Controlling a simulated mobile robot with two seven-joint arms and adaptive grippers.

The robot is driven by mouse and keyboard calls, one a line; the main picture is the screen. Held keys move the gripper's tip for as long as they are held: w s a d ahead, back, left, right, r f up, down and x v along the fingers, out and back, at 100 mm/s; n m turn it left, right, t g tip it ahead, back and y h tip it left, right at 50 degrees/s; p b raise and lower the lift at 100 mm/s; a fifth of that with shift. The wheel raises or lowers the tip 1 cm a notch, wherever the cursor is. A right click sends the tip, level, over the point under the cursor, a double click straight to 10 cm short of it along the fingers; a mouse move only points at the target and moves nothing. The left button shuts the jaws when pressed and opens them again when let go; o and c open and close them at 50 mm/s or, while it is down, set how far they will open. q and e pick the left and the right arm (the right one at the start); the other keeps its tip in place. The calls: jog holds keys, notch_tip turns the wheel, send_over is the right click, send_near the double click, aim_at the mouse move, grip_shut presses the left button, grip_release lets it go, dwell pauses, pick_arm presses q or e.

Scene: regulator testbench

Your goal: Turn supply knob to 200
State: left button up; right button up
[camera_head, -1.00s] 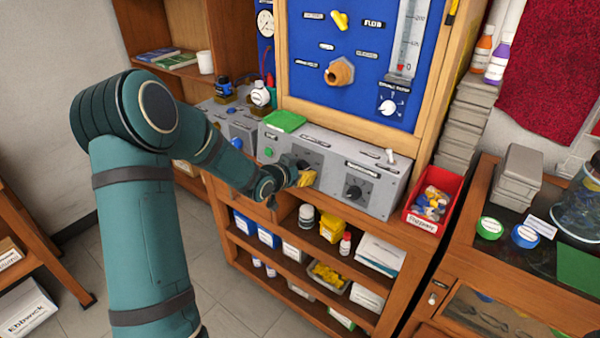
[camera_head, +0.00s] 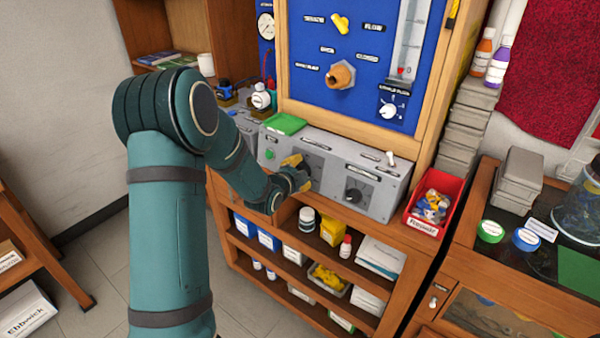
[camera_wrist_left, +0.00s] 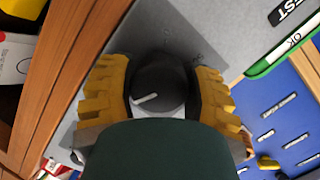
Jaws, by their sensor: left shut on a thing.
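The knob in my left gripper is a dark round knob (camera_wrist_left: 160,84) with a pale pointer line, on the front of the grey control box (camera_head: 385,197). My left gripper (camera_head: 298,168) has yellow ribbed fingers. In the left wrist view the fingers (camera_wrist_left: 164,88) sit on both sides of the knob and are shut on it. In the head view the gripper partly covers this knob. A second dark knob (camera_head: 354,194) with its dial is uncovered to the right. The dial numbers are too small to read. My right gripper is not in view.
A green button (camera_head: 269,154) and a green-framed sign (camera_head: 285,123) are left of the gripper. A toggle switch (camera_head: 390,158) stands on the box's right top. A red bin (camera_head: 434,206) stands right of the box. A blue panel (camera_head: 350,45) rises behind.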

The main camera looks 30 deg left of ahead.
pick_arm(q)
jog(key=shift+m, duration=0.6)
jog(key=o, duration=1.2)
jog(key=shift+s, duration=0.1)
jog(key=v, duration=1.2)
jog(key=shift+f, duration=0.1)
